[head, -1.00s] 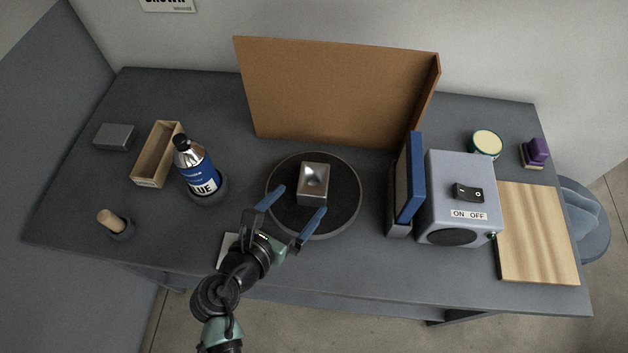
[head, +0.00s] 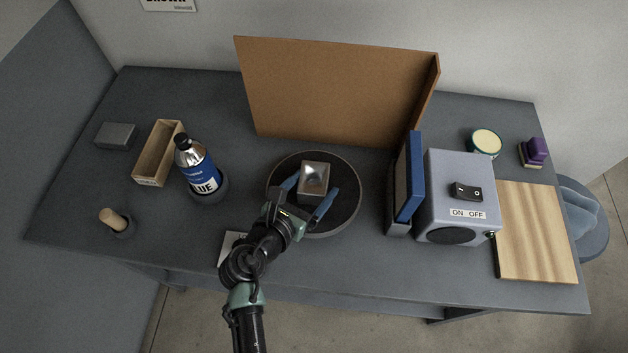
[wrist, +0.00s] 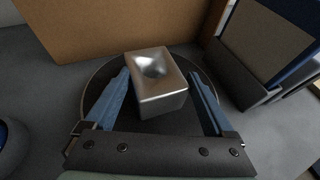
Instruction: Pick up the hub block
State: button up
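The hub block (head: 314,180) is a brownish metallic cube with a round dished hollow in its top. It stands on the dark round turntable (head: 346,214) in the middle of the desk. In the wrist view the block (wrist: 160,98) shows between and slightly beyond the blue fingers. My gripper (head: 307,193) is open, with a finger on either side of the block's near part. In the wrist view (wrist: 160,100) gaps show between the block and both fingers, so nothing is held.
A brown board (head: 335,95) stands behind the turntable. A blue panel (head: 410,178) in a holder and a grey box with an on/off switch (head: 460,200) stand to the right.

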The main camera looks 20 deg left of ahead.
grip_shut()
jog(key=shift+r, duration=0.15)
